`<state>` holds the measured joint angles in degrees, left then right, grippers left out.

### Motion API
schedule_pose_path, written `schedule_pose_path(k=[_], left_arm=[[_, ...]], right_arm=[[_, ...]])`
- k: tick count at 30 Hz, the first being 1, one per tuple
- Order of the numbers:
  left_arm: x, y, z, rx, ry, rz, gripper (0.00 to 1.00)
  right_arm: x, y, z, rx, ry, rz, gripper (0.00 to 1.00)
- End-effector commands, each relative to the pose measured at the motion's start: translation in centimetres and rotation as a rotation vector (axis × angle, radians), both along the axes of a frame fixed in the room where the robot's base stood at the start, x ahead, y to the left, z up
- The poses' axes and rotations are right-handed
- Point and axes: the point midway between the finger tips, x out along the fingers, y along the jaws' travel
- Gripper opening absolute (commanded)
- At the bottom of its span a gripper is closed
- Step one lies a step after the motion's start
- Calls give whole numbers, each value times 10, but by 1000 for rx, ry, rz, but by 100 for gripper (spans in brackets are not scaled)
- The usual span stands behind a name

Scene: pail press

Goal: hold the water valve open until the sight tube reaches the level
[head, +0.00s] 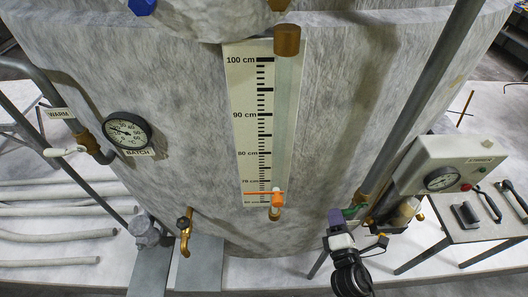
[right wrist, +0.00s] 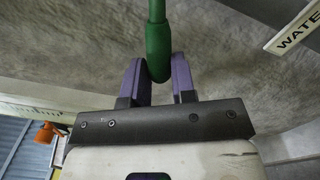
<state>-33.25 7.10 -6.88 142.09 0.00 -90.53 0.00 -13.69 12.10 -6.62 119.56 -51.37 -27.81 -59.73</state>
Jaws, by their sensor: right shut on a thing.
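The water valve's green handle (right wrist: 157,50) is between the purple fingers of my right gripper (right wrist: 157,80) in the right wrist view; the gripper is shut on it. In the head view the right gripper (head: 342,226) is low, right of the big grey tank, with a bit of the green handle (head: 352,211) showing. The sight tube (head: 283,110) stands upright beside a centimetre scale (head: 250,110). An orange level marker (head: 262,194) crosses the scale below 70. My left gripper is not in view.
A round gauge (head: 127,131) and a pipe with a white-handled valve (head: 65,151) labelled WARM are at left. A brass tap (head: 185,230) is low on the tank. At right, a gauge box (head: 445,165) stands near a small table (head: 470,232) holding dark tools.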

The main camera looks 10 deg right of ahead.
Motion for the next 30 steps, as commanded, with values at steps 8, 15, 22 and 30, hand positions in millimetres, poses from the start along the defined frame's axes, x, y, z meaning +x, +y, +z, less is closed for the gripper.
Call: schedule_pose_path(k=[8,15,22,30], left_arm=[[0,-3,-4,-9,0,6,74],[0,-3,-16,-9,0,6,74],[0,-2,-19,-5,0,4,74],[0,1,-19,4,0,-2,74]], right_arm=[[-1,-3,-5,-2,1,-4,11],[-2,-11,-21,-2,2,-3,11],[-3,-14,-26,0,3,-3,13],[-3,-15,-27,1,5,-3,12]])
